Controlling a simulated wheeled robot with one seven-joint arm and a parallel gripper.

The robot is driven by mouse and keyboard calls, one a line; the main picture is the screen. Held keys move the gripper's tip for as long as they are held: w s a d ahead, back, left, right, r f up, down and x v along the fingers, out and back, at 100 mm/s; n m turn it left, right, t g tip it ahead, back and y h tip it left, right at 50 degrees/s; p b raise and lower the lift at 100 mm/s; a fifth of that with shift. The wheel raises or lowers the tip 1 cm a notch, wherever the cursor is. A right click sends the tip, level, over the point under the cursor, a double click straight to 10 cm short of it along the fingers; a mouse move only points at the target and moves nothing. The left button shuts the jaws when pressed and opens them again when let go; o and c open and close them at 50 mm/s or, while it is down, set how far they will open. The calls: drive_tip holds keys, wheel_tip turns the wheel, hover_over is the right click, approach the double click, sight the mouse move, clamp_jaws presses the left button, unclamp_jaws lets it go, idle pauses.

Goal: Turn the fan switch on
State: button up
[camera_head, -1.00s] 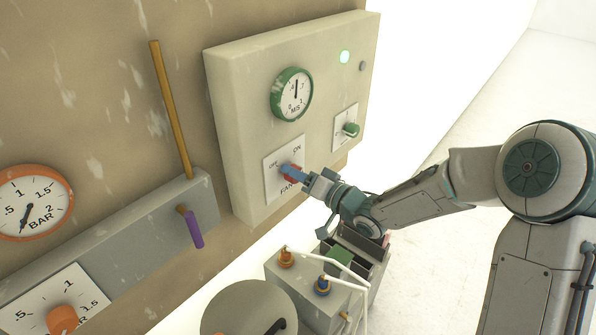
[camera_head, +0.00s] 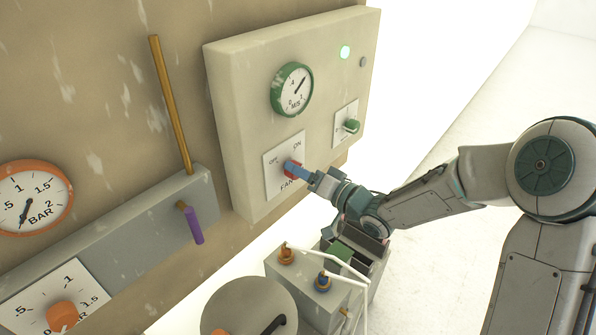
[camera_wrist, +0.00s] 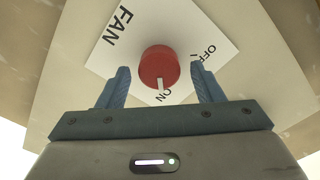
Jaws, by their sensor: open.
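The fan switch is a red round knob (camera_wrist: 158,66) with a white pointer, on a white plate (camera_wrist: 106,45) marked FAN, OFF and ON. In the wrist view the pointer is at the ON mark. My gripper (camera_wrist: 160,72) is open, with one blue finger on each side of the knob and a gap showing on both sides. In the head view the knob (camera_head: 289,166) is partly hidden by my fingers. Above it, a green-rimmed gauge (camera_head: 291,90) has its needle pointing to the upper right.
The pale panel also has a lit green lamp (camera_head: 344,52) and a green knob (camera_head: 350,126). To the left are a purple-handled lever (camera_head: 194,226) and an orange-rimmed gauge (camera_head: 35,198). Below my gripper stands a grey box with orange and blue valves (camera_head: 323,283).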

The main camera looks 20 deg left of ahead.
drive_tip(key=b+v, duration=0.1)
drive_tip(key=v, duration=1.1)
drive_tip(key=shift+b, duration=0.3)
drive_tip(key=shift+s+d+r, duration=0.1)
drive_tip(key=w+d+f+m+t+h, duration=0.1)
drive_tip(key=w+d+f+t+h, duration=0.1)
drive_tip(key=w+d+t+h, duration=0.4)
drive_tip(key=s+d+r+m+h, duration=0.2)
drive_tip(key=d+h, duration=0.8)
drive_tip(key=d, duration=0.4)
drive_tip(key=s+d+m+g, duration=0.1)
drive_tip(key=s+d+g, duration=0.2)
drive_tip(key=s, duration=0.7)
drive_tip(key=s+d+m+g+h, duration=0.1)
drive_tip(key=s+d+g, duration=0.3)
drive_tip(key=s, duration=0.5)
drive_tip(key=shift+s+d+r+m+g, duration=0.2)
drive_tip(key=shift+s+r+m+g, duration=0.1)
drive_tip(key=shift+s+r, duration=0.1)
